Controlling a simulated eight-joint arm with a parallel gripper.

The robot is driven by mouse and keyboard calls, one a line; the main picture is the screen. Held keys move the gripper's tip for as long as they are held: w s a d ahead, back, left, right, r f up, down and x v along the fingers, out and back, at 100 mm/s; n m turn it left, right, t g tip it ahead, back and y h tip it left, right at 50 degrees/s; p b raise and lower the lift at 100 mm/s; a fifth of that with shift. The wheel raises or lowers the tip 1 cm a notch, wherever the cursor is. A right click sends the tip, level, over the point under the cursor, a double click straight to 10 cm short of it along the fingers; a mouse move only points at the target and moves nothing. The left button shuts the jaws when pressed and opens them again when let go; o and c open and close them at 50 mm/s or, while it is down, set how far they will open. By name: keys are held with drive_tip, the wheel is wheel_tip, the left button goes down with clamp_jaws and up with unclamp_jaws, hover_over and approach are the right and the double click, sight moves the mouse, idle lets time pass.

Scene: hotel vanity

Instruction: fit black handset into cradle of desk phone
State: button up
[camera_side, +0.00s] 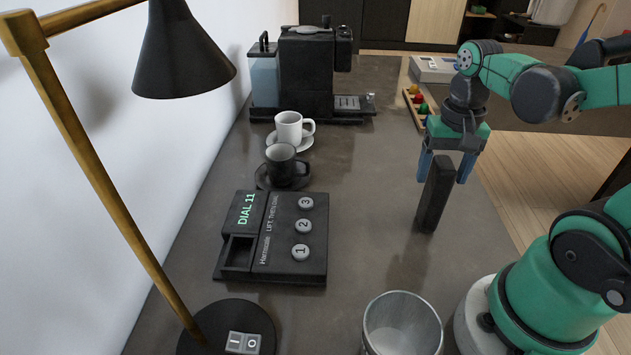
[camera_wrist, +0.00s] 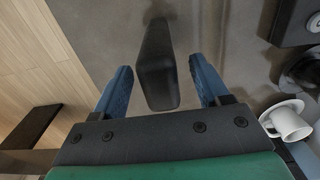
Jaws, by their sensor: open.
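The black handset (camera_side: 435,195) stands upright on the counter at the right, as a dark block. In the wrist view the handset (camera_wrist: 156,68) lies between my two fingers, with a gap on each side. My gripper (camera_side: 447,172) points down with its blue fingers open around the handset's upper part. In the wrist view my gripper (camera_wrist: 165,88) is open too. The desk phone (camera_side: 275,236) lies on the counter left of the handset, with three round buttons and a "DIAL 11" label. Its cradle (camera_side: 238,252) is an empty recess at the phone's near left.
Behind the phone are a black cup (camera_side: 281,162), a white cup (camera_side: 289,127) and a coffee machine (camera_side: 306,75). A brass lamp (camera_side: 95,160) stands at left. A metal bin (camera_side: 401,325) is at the front. The counter between phone and handset is clear.

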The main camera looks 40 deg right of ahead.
wheel_tip(320, 180, up, 12)
drive_tip(key=f, duration=0.1)
drive_tip(key=w+a+f+n+t, duration=0.4)
drive_tip(key=a+n, duration=0.1)
drive_tip(key=shift+w+f+h, duration=0.25)
drive_tip(key=shift+w+h, duration=0.1)
drive_tip(key=shift+h, duration=0.05)
drive_tip(key=o, duration=0.4)
drive_tip(key=a+n+t, duration=0.1)
drive_tip(key=w+a+f+n+t, duration=0.1)
drive_tip(key=a+f+n, duration=0.1)
drive_tip(key=shift+w+a+f+n+t+y, duration=0.1)
drive_tip(key=shift+w+a+n+t+y, duration=0.2)
drive_tip(key=shift+w+a+t, duration=0.1)
drive_tip(key=shift+o, duration=0.4)
drive_tip(key=shift+a+f, duration=0.1)
drive_tip(key=shift+a, duration=0.1)
